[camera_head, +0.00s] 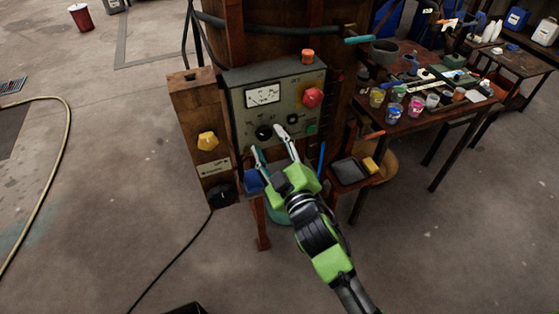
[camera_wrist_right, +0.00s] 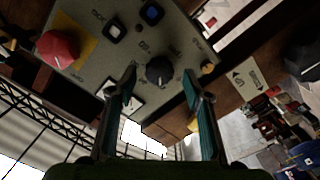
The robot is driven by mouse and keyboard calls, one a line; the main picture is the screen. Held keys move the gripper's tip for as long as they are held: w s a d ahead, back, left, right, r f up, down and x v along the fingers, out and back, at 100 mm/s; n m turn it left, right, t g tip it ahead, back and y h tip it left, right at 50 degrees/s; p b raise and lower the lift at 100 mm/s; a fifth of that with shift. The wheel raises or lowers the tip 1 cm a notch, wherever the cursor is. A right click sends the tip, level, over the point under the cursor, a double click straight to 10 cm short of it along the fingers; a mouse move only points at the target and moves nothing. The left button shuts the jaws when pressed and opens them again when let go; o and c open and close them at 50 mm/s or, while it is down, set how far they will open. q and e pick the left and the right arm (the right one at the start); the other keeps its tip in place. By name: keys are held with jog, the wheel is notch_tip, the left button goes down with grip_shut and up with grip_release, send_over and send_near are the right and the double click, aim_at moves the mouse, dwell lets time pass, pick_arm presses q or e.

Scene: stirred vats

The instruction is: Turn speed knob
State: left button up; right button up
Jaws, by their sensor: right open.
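A grey control panel (camera_head: 285,82) is fixed to the front of the large brown vat. The black speed knob (camera_head: 264,132) with a light pointer line sits on the panel's lower left. My right gripper (camera_head: 271,146) is open and empty in front of the panel, its fingertips close to the knob. In the right wrist view the knob (camera_wrist_right: 159,70) shows between the two spread teal fingertips (camera_wrist_right: 159,82). I cannot tell whether either finger touches it. My left gripper is not in view.
The panel also bears a meter (camera_head: 262,96), a red mushroom button (camera_head: 313,97) and a green button (camera_head: 312,128). A wooden post with a yellow knob (camera_head: 208,141) stands left. A small shelf (camera_head: 350,171) and a table with paint cups (camera_head: 415,107) are right. The floor in front is mostly clear.

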jog(key=v, duration=0.9)
jog(key=shift+s, duration=0.15)
jog(key=s+d+f+m+g+h+b, duration=0.1)
jog(key=s+d+f+g, duration=0.15)
jog(key=f, duration=1.15)
jog(key=s+d+f+m+g+h+b, duration=0.1)
jog(key=s+d+f+m+g, duration=0.15)
jog(key=f, duration=1.05)
jog(key=s+d+f+g+h, duration=0.1)
jog(key=s+d+f+g, duration=0.15)
jog(key=f, duration=1.15)
jog(key=s+d+f+m+g+h+b, duration=0.15)
jog(key=s+d+f, duration=0.25)
jog(key=s+f, duration=0.5)
jog(key=s+d+f+m+g, duration=0.2)
jog(key=s+d+f+g, duration=0.1)
jog(key=s+f, duration=0.5)
jog(key=s+d+f+m+g, duration=0.1)
jog(key=s+d+f+g, duration=0.1)
jog(key=s, duration=0.6)
jog(key=s+d+f+m+g+h+b, duration=0.1)
jog(key=s+d+f+g, duration=0.1)
jog(key=s+f, duration=0.3)
jog(key=s+d, duration=0.1)
jog(key=s, duration=0.3)
jog(key=shift+d, duration=0.15)
